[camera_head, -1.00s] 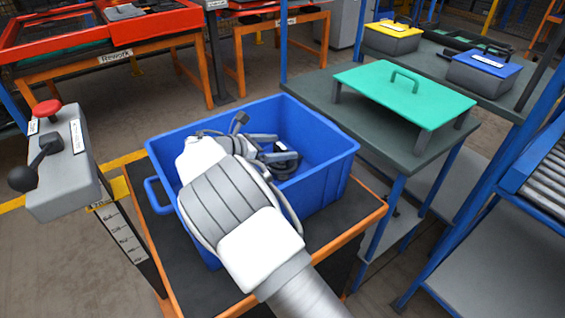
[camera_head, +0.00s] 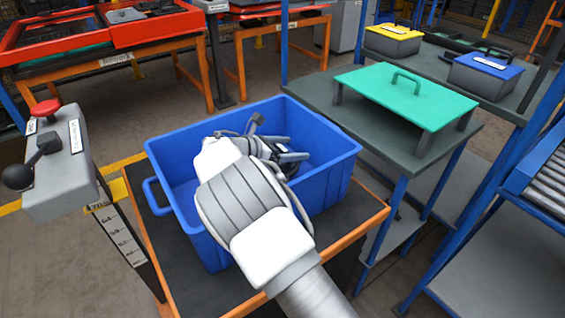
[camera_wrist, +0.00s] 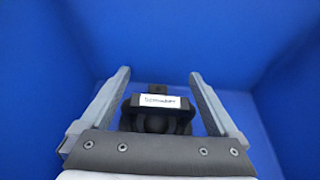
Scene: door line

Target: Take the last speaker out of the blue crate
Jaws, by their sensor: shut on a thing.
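The blue crate (camera_head: 325,180) stands on a dark-topped, orange-edged table, open at the top. My arm reaches into it from the front, and my gripper (camera_wrist: 158,76) is inside, near the crate's right half in the head view. In the wrist view, a small dark speaker (camera_wrist: 157,122) with a white label sits between the two grey fingers. My gripper is shut on it. The blue walls and floor of the crate (camera_wrist: 160,35) fill the rest of the wrist view, with no other speaker visible. In the head view my wrist hides part of the crate's inside.
A green lid-like platform with a handle (camera_head: 405,92) stands on the grey table right of the crate. Yellow-lidded (camera_head: 393,40) and blue-lidded (camera_head: 484,75) boxes stand behind. A control box with a lever (camera_head: 65,165) is at left. Roller conveyor (camera_head: 548,170) is far right.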

